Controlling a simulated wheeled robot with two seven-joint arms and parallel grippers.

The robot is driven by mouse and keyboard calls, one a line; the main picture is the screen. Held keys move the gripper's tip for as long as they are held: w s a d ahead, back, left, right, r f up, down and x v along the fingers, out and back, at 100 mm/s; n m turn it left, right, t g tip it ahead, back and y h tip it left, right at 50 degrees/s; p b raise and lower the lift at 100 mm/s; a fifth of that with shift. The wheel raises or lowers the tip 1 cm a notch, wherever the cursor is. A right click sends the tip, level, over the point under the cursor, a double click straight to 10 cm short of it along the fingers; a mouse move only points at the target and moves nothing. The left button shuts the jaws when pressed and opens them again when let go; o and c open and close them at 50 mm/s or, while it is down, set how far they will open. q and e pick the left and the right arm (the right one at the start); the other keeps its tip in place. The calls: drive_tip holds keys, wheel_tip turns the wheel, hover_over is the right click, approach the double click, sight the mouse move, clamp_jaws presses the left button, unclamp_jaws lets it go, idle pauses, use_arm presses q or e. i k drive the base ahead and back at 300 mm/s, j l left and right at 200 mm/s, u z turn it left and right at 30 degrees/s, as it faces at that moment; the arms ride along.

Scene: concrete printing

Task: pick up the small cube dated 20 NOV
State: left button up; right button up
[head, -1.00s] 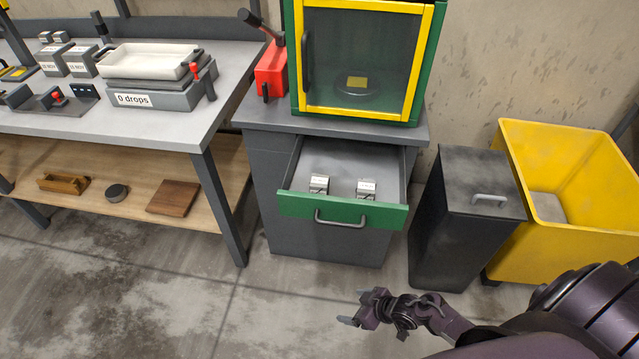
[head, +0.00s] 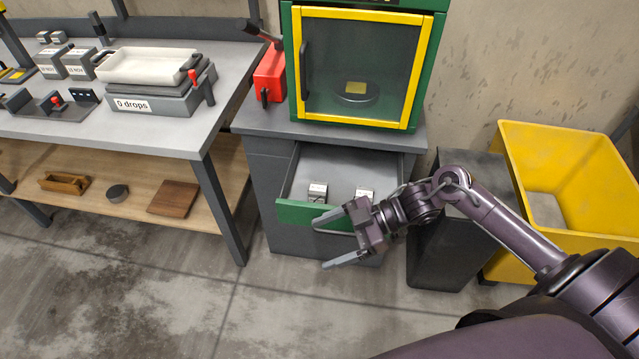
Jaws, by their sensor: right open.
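Two small grey cubes with white labels sit in the open drawer (head: 338,165) of the dark cabinet. The left cube (head: 317,192) stands near the green drawer front. The right cube (head: 364,195) is partly hidden by my right gripper. The dates on both are too small to read. My right gripper (head: 333,242) is open and empty in front of the drawer, its fingers pointing left and overlapping the green front and handle in the picture. My left gripper is not in view.
Larger labelled cubes (head: 79,63) and a "0 drops" machine (head: 150,97) stand on the left workbench. A green-yellow cabinet (head: 357,65) stands above the drawer. A black bin (head: 440,250) and a yellow bin (head: 575,150) are at right, behind my arm.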

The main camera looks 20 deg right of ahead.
sight(318, 192)
drive_tip(key=i+l, duration=0.7)
